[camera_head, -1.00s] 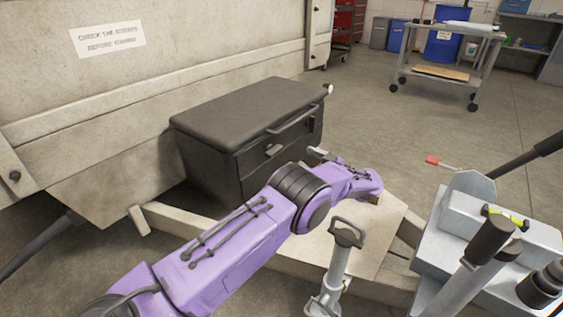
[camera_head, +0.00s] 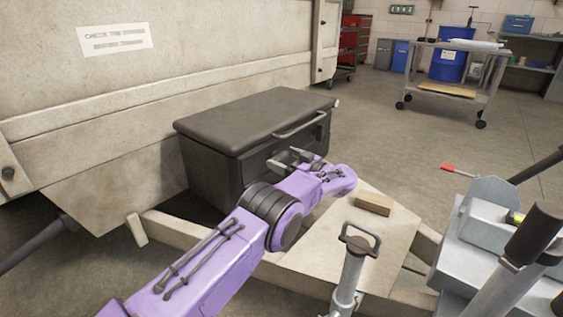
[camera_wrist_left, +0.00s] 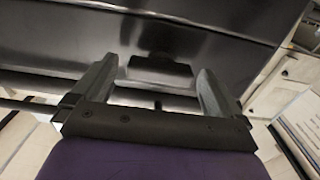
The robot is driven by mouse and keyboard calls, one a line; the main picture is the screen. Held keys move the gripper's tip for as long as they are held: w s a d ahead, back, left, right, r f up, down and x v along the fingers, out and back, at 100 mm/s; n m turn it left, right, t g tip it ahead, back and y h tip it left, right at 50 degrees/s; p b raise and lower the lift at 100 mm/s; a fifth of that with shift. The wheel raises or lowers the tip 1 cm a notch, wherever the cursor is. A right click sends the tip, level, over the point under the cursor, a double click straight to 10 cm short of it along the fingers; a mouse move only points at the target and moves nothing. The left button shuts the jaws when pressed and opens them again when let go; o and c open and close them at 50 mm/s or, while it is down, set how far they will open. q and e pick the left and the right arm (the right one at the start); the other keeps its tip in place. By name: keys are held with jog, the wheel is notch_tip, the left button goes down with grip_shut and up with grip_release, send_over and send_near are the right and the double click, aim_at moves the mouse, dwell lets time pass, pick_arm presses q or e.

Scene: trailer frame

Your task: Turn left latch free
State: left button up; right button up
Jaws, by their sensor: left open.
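A dark box (camera_head: 215,165) with a closed lid and a long bar handle (camera_head: 300,124) stands on the trailer frame. My left gripper (camera_head: 290,157) is open at the box's front face, reached by the purple arm from the left. In the left wrist view, my left gripper (camera_wrist_left: 158,88) has its two fingers apart, one on each side of a dark rectangular latch plate (camera_wrist_left: 160,69) on the box front. I cannot tell whether the fingers touch the box. In the head view the latch is largely hidden by the gripper. My right gripper is not in view.
A wooden block (camera_head: 374,203) lies on the frame's pale plate (camera_head: 335,235). A jack with a looped handle (camera_head: 361,239) stands in front, and grey coupling parts (camera_head: 490,225) are at right. The trailer wall (camera_head: 150,75) is behind the box.

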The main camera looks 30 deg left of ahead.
pick_arm(q)
jog(key=c, duration=1)
jog(key=shift+n, duration=0.3)
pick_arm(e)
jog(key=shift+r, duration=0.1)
pick_arm(q)
jog(key=n, duration=0.3)
jog(key=shift+n+p, duration=0.3)
jog(key=shift+p, duration=0.05)
jog(key=n, duration=0.5)
jog(key=shift+s, duration=0.1)
jog(key=n, duration=0.5)
jog(key=shift+f+n+b, duration=0.1)
jog(key=shift+n+b, duration=0.2)
jog(key=shift+b, duration=0.1)
jog(key=shift+n, duration=1.6)
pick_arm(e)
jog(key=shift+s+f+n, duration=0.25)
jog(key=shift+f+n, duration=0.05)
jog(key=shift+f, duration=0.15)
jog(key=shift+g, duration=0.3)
